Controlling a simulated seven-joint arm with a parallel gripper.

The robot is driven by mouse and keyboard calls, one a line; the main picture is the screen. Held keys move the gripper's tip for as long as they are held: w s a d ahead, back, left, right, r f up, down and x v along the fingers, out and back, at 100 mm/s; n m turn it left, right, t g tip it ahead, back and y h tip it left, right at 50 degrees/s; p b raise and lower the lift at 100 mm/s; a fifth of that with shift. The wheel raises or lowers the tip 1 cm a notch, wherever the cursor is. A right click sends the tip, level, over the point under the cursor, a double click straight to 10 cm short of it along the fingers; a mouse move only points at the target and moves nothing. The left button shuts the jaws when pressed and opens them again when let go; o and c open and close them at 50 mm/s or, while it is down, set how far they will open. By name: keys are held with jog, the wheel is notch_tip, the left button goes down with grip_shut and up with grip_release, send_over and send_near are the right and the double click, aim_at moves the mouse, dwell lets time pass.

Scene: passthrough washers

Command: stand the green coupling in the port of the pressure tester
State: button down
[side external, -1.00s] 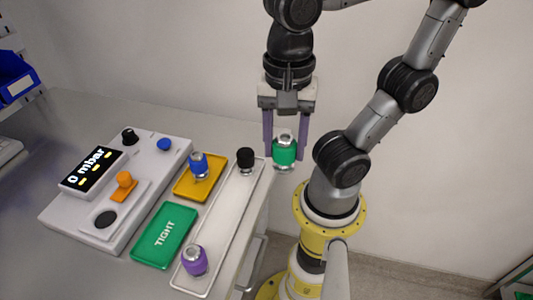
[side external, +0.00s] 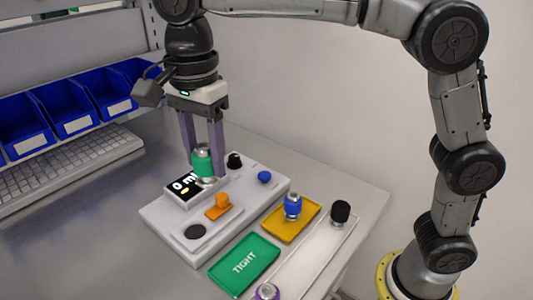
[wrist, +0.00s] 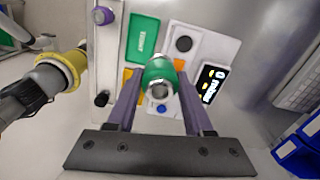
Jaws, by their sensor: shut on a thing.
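My gripper (side external: 205,168) is shut on the green coupling (side external: 203,160), which has a silver metal end and is held upright between the purple fingers. In the side view it hangs in front of the display of the pressure tester (side external: 165,213), apparently above it. The tester is a light grey box with a dark round spot (side external: 195,231), which looks like its port, an orange lever (side external: 221,201), a black knob (side external: 234,160) and a blue button (side external: 264,176). In the wrist view the coupling (wrist: 158,72) shows between the fingers, and the dark round spot (wrist: 184,44) lies clear of it.
A green TIGHT tray (side external: 243,263) is empty. A yellow tray (side external: 276,226) holds a blue coupling (side external: 292,206). A long pale tray (side external: 300,262) carries a black coupling (side external: 340,211) and a purple one (side external: 267,291). A keyboard (side external: 70,165) and blue bins (side external: 75,112) stand at left.

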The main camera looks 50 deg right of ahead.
jog(key=w+f, duration=0.6)
jog(key=f, duration=0.6)
jog(key=shift+w+a+m, duration=0.25)
jog(key=shift+a+m, duration=0.05)
jog(key=shift+a, duration=0.15)
jog(key=shift+f, duration=0.4)
dwell(0.4)
jog(key=shift+f, duration=0.7)
jog(key=shift+f, duration=0.3)
jog(key=shift+f, duration=0.35)
jog(key=shift+f, duration=0.15)
dwell(0.5)
jog(key=shift+f, duration=0.55)
